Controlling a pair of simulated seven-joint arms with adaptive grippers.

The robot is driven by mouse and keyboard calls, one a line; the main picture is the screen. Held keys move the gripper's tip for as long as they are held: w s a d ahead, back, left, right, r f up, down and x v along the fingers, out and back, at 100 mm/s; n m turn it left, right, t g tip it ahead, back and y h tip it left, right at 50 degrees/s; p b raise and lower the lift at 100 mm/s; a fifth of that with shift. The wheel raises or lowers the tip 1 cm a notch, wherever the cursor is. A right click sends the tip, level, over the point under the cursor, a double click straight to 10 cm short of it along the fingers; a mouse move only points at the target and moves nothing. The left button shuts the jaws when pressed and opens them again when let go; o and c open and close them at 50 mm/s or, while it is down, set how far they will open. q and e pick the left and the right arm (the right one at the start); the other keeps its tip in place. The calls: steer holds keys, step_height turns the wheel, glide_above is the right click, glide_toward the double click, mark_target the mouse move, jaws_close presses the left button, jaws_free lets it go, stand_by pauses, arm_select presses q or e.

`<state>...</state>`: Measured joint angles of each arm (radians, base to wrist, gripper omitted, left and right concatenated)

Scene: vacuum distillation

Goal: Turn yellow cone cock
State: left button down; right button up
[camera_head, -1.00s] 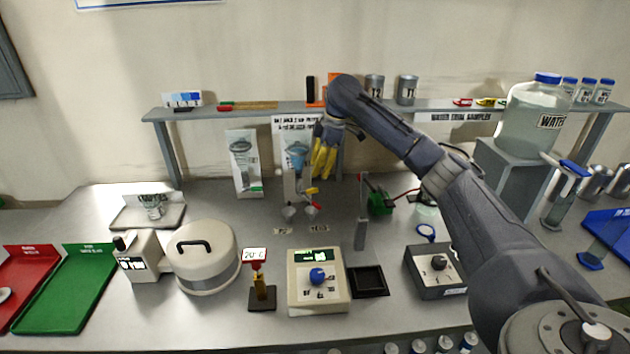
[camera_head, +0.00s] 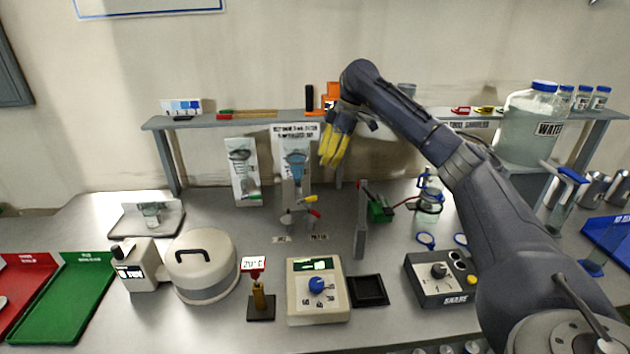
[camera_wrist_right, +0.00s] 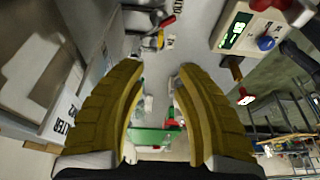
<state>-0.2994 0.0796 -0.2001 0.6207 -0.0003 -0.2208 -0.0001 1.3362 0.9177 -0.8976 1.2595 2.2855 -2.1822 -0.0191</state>
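The yellow cone cock (camera_head: 309,199) is a small yellow handle on the glass apparatus at the middle of the bench, below a blue-tinted glass funnel (camera_head: 294,165). A red-handled cock (camera_head: 314,212) sits just below it. My right gripper (camera_head: 328,160) has yellow fingers pointing down, above and to the right of the yellow cock and apart from it. In the right wrist view the two fingers (camera_wrist_right: 158,78) are spread with nothing held between them. The red handle (camera_wrist_right: 167,21) seems to show beyond them. My left gripper is not in view.
A shelf (camera_head: 210,121) runs behind the apparatus. A metal upright (camera_head: 360,230) and a green block (camera_head: 380,210) stand to the right. A beige box with a blue knob (camera_head: 316,285) and a small red-topped stand (camera_head: 260,290) are in front. A large water jar (camera_head: 530,130) is at right.

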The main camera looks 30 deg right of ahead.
mark_target(311, 197)
steer(key=shift+y, duration=0.3)
steer(key=x, duration=1.5)
steer(key=shift+d, duration=0.3)
steer(key=shift+c, duration=0.4)
jaws_close()
